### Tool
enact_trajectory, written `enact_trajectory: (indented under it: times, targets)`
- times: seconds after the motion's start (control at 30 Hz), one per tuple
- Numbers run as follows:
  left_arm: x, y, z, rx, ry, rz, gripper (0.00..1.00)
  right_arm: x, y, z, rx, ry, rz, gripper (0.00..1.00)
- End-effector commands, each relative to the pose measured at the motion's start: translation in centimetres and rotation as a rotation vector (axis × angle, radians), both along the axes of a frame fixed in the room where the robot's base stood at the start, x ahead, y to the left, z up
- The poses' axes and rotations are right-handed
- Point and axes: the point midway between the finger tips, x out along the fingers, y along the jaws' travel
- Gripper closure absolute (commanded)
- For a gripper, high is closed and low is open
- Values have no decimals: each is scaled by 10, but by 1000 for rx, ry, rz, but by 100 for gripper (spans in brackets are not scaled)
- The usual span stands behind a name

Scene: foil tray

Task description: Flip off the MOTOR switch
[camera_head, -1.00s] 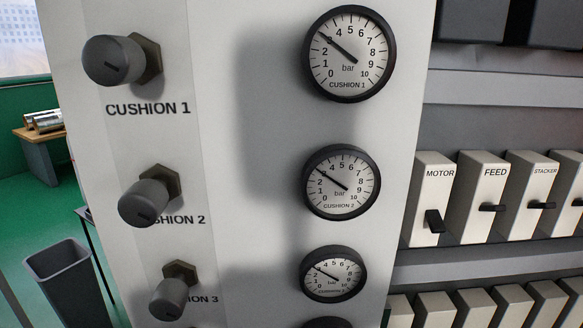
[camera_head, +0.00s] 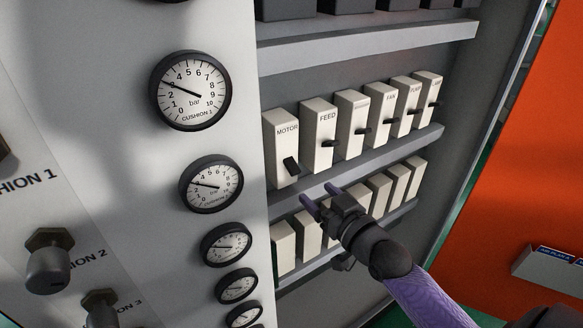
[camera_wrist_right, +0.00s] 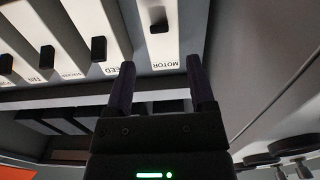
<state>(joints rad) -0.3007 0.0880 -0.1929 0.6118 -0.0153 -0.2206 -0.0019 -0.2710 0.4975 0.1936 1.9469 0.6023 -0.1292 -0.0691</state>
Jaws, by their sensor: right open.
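The MOTOR switch (camera_head: 281,149) is a white breaker block with a dark toggle (camera_head: 291,166), at the left end of the upper row in the cabinet. The toggle sits low on the block and tilts down. My right gripper (camera_head: 318,199) is open and empty, below and slightly right of the MOTOR block, in front of the lower row. In the right wrist view the MOTOR block (camera_wrist_right: 160,50) appears upside down between and beyond the open fingertips (camera_wrist_right: 160,80), with its toggle (camera_wrist_right: 158,24) further off. I see no contact. My left gripper is out of view.
The FEED switch (camera_head: 319,135) stands right beside MOTOR, with several more breakers along the rail. A lower row of white blocks (camera_head: 308,230) runs beneath. A panel with gauges (camera_head: 190,90) and knobs (camera_head: 48,260) is on the left. An orange surface (camera_head: 520,150) is at the right.

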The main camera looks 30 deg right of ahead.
Motion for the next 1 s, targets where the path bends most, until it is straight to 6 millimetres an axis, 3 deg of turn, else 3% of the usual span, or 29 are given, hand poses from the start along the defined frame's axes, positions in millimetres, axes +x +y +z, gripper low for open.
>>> enact_trajectory:
  times: [0.2,0.3,0.47,0.7,0.77,1.0]
  targets:
    - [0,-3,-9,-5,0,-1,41,53,1,-3,2,-2,-2,29]
    - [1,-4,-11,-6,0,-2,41,70,2,-3,1,1,-2,29]
    - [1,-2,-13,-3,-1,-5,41,83,2,-3,1,3,-2,29]
    - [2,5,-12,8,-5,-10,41,85,2,-2,0,4,-2,29]
    - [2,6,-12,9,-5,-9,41,85,2,-2,0,4,-2,38]
    - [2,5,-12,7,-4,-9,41,85,2,-3,0,4,-2,89]
